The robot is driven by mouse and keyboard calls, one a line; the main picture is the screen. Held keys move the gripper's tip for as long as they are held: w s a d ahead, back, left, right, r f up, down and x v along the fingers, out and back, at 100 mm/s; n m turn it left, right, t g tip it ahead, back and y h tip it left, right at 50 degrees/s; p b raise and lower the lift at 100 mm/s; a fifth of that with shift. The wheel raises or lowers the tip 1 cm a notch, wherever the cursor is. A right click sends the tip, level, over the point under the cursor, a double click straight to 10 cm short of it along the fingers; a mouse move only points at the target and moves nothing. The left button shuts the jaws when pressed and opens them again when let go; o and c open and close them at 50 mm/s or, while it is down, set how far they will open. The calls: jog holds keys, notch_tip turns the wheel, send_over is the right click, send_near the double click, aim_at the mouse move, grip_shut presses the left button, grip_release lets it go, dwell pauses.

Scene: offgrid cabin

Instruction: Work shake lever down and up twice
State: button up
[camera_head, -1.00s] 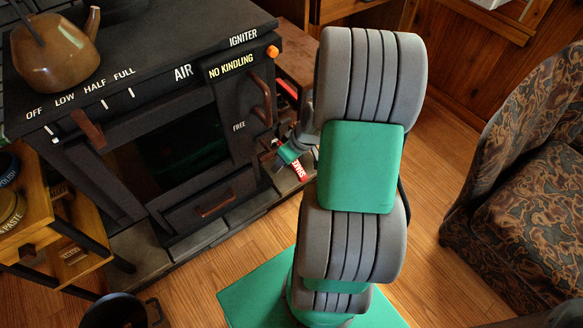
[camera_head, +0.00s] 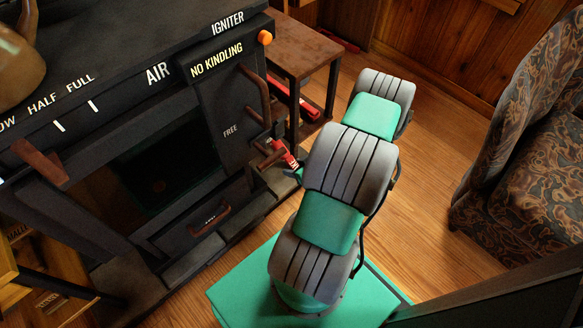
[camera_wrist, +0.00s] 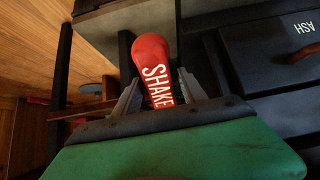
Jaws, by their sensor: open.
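The red shake lever handle (camera_wrist: 153,62), lettered SHAKE in white, points away from the stove front in the wrist view. In the head view the red handle (camera_head: 284,154) shows small at the stove's lower right corner. My gripper (camera_wrist: 160,92) is open, with one finger on each side of the handle. I cannot tell whether either finger touches it. My arm hides most of the gripper in the head view.
The black stove (camera_head: 225,130) fills the left, with an ash drawer (camera_head: 208,218) below its window. A small wooden side table (camera_head: 305,50) stands behind the lever. A patterned armchair (camera_head: 525,150) is at right. Wood floor lies between.

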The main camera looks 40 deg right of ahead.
jog(key=shift+x, duration=1.2)
grip_shut()
jog(key=shift+r, duration=0.1)
dwell(0.4)
